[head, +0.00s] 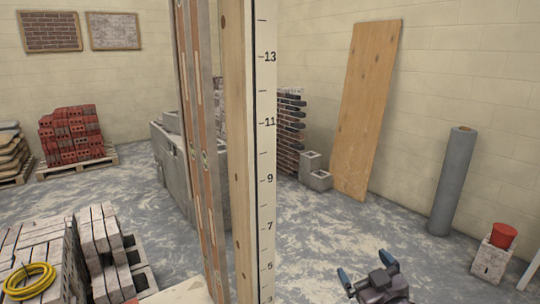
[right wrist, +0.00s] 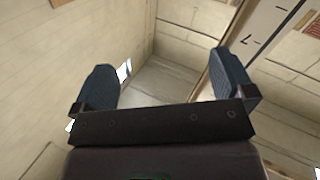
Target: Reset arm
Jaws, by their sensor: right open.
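My right gripper (head: 366,267) is low in the right half of the head view, above the floor. Its two blue-grey fingers are spread apart with nothing between them. My left gripper is not in the head view.
A tall wooden measuring board (head: 253,150) stands upright close in front, hiding part of the room. A plywood sheet (head: 367,110) and a grey roll (head: 452,180) stand at right. A red bucket (head: 503,236) sits on a block.

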